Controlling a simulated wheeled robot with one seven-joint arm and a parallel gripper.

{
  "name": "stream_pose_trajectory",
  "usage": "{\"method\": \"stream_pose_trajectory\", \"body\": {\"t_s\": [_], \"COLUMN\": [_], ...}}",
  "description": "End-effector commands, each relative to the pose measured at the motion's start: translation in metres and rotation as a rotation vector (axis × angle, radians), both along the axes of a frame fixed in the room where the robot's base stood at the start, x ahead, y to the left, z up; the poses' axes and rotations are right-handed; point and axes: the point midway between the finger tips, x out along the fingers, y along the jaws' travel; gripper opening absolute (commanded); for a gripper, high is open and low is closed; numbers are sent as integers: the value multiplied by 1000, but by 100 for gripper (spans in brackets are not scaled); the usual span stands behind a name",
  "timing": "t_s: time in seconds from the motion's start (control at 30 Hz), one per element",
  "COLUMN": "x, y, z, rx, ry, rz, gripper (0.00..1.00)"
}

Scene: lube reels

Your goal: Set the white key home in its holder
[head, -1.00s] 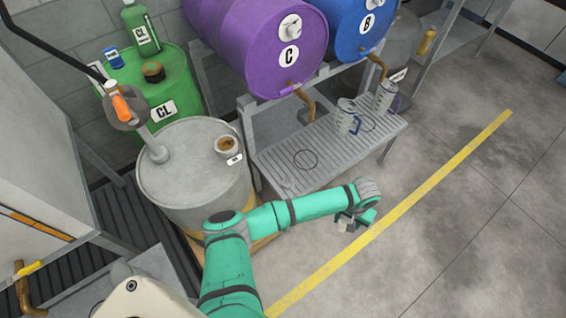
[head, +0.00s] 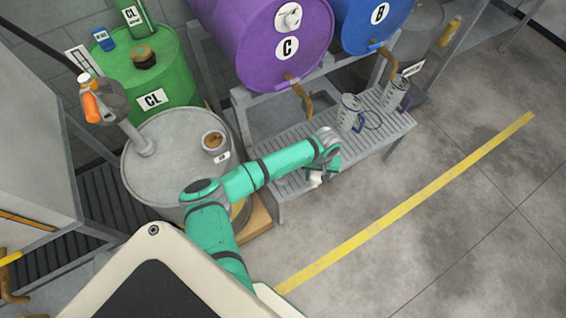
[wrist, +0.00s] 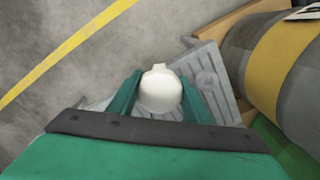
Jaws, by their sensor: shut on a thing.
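The white key (wrist: 160,90) is a rounded white piece with a small tab, seen in the wrist view. My gripper (wrist: 158,92) is shut on it, one teal finger on each side. In the head view my gripper (head: 317,178) is at the front edge of the slatted bench, and only a small white part of the key (head: 315,181) shows below it. A round cup-like fitting (head: 213,141) with a brown inside and a small white tag stands on the grey drum, left of my gripper. I cannot tell whether it is the key's holder.
The floor (head: 430,230) at right is clear.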

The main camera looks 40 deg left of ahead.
Motion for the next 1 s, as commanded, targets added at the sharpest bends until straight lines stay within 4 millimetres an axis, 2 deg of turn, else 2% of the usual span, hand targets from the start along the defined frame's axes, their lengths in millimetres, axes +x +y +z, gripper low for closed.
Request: {"method": "stream_pose_trajectory", "body": {"t_s": [0.03, 0.1, 0.2, 0.33, 0.5, 1.0], "x": [-5, -11, -20, -29, -34, -35], "y": [29, 60, 95, 125, 140, 140], "z": [-1, -3, -4, -5, -5, -9], "rx": [4, 4, 4, 4, 3, 3], "ry": [1, -2, -4, -6, -9, -8], "rz": [77, 167, 272, 364, 412, 408], "gripper": [21, 21, 21, 21, 21, 21]}}
